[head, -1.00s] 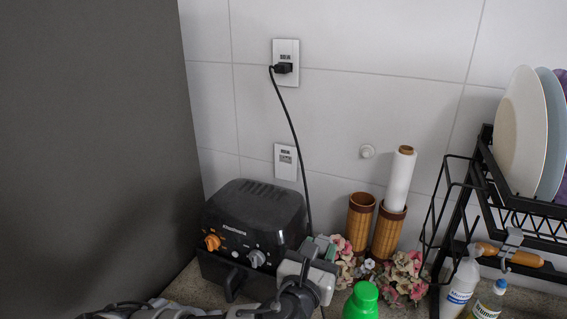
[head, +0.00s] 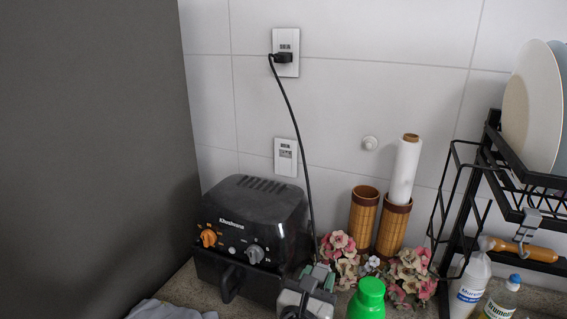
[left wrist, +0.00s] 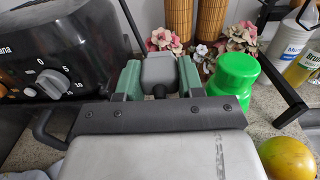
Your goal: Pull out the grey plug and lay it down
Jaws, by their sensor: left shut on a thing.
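My left gripper (head: 318,274) is low in the head view, in front of the air fryer and the flowers. In the left wrist view its green fingers (left wrist: 159,74) are shut on a grey block with a dark round stub, which looks like the grey plug (left wrist: 159,66). It is held above the counter, away from any socket. A black plug (head: 283,58) sits in the upper wall socket (head: 287,42), and its black cord (head: 296,125) hangs down behind my gripper. The lower wall socket (head: 286,157) is empty. My right gripper is not in view.
The black air fryer (head: 248,215) stands left of my gripper. A green bottle (head: 367,300) is close on the right, with flowers (head: 340,250) and bamboo holders (head: 363,222) behind. The dish rack (head: 520,195) is right. A yellow-green fruit (left wrist: 288,158) lies at lower right.

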